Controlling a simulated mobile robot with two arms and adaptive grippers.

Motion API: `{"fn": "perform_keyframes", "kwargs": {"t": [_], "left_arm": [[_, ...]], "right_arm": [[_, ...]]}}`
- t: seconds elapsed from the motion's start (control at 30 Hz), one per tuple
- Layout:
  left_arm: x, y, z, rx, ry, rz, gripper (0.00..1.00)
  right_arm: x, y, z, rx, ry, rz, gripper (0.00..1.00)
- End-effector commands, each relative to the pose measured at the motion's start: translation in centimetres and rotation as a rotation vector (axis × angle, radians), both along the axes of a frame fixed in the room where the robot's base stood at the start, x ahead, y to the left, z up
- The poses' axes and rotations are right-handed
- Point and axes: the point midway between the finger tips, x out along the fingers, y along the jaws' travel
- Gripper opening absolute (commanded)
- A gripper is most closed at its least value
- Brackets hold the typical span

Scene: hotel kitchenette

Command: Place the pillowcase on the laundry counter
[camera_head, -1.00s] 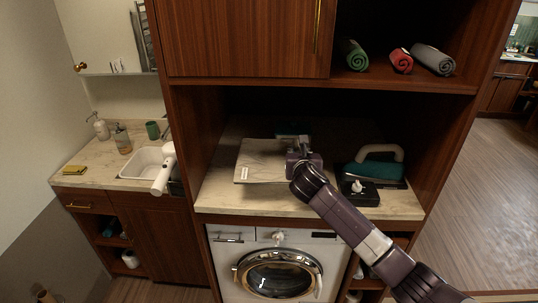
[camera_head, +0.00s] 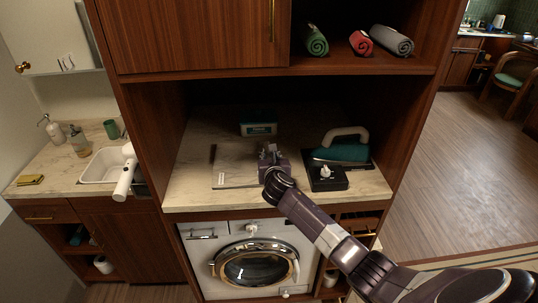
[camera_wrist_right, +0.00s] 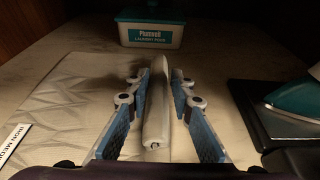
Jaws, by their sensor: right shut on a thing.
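The pillowcase (camera_head: 235,172) is a pale, creased sheet lying flat at the left of the marbled laundry counter (camera_head: 188,195). Its creases (camera_wrist_right: 60,95) and a white label with lettering show in the right wrist view. My right gripper (camera_head: 268,150) is low over the counter at the pillowcase's right side. In the wrist view its blue-padded fingers (camera_wrist_right: 158,105) are shut on a pale, narrow ridge, which looks like part of the pillowcase; how it joins the sheet is unclear. My left gripper is not in view.
A teal-and-white laundry box (camera_head: 258,124) stands at the back of the counter. A teal iron (camera_head: 342,152) and its dark stand (camera_head: 326,180) are close on the right. Wooden walls and a shelf enclose the counter. A washing machine (camera_head: 250,262) is below.

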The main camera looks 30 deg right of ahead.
Motion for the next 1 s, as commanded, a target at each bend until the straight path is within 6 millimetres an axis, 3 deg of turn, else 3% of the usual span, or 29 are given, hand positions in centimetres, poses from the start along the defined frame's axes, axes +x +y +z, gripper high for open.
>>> {"fn": "perform_keyframes", "kwargs": {"t": [0.33,0.37,0.5,0.8,1.0], "left_arm": [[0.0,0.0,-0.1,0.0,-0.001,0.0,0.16],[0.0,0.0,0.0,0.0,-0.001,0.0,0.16],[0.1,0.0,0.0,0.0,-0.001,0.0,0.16],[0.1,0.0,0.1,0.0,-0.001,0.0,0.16],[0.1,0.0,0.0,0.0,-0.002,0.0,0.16]], "right_arm": [[0.0,0.0,-0.4,-0.001,-0.001,0.0,0.0],[0.0,0.0,-0.4,-0.001,-0.001,0.0,0.24],[0.0,0.0,-0.3,-0.001,-0.001,0.0,0.39],[0.0,0.0,-0.1,0.0,-0.001,0.0,0.39],[-1.3,0.6,0.2,-0.001,-0.002,0.001,0.39]]}}
